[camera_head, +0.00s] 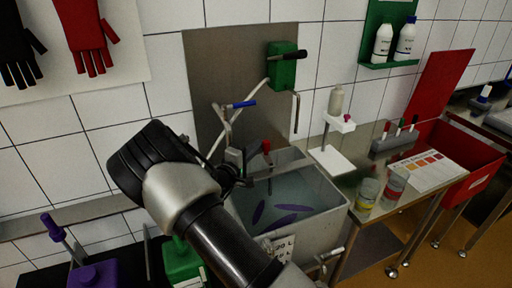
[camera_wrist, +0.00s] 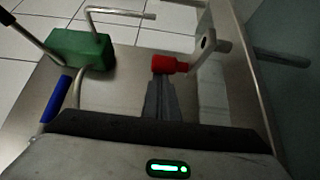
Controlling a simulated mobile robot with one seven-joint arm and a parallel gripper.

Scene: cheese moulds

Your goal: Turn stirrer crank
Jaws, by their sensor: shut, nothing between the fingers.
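The crank has a red knob (camera_wrist: 168,64) on a metal arm (camera_wrist: 206,48) with a round hole, in the upper middle of the wrist view. In the head view the red knob (camera_head: 266,146) stands at the back of a metal vat (camera_head: 331,219). My gripper (camera_wrist: 160,82) is shut and empty. Its fingertips point at the knob from just below it in the wrist view; I cannot tell whether they touch. In the head view my wrist hides part of the crank's surroundings. The vat holds cloudy liquid with purple strips in it.
A green box (camera_head: 282,66) with a black-handled lever and bent rod is on the steel wall panel. A blue-handled lever (camera_head: 244,104) sits below it. A steel side table (camera_head: 340,190) with jars and a chart stands right. Green and purple containers stand lower left.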

